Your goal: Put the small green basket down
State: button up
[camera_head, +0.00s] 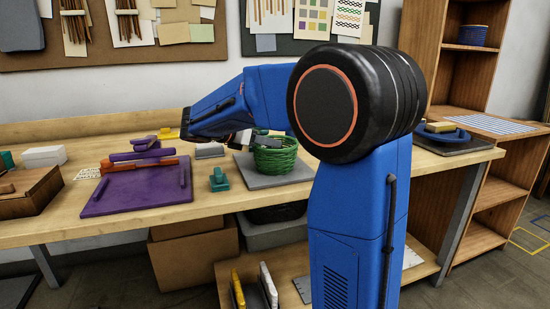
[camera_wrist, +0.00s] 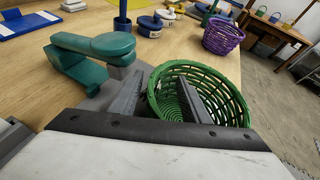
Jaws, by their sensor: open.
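The small green basket (camera_head: 277,163) is woven and open-topped. It stands upright on a grey board (camera_head: 250,181) on the wooden table. In the wrist view, I look down into the green basket (camera_wrist: 236,105), which appears empty. My gripper (camera_wrist: 160,98) is open, with its left finger outside the basket and its right finger over the inside. The near-left part of the rim lies between the fingers, and neither is clearly pressed against it. In the head view, my gripper (camera_head: 258,138) is at the basket's upper left, partly hidden.
A teal tool (camera_head: 219,179) lies left of the basket and also shows in the wrist view (camera_wrist: 90,52). A purple board (camera_head: 140,190) lies further left. A purple basket (camera_wrist: 222,36) stands beyond the green one. Bare table lies in front of the boards.

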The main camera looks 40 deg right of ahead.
jog(key=shift+d, duration=0.1)
jog(key=c, duration=1)
grip_shut()
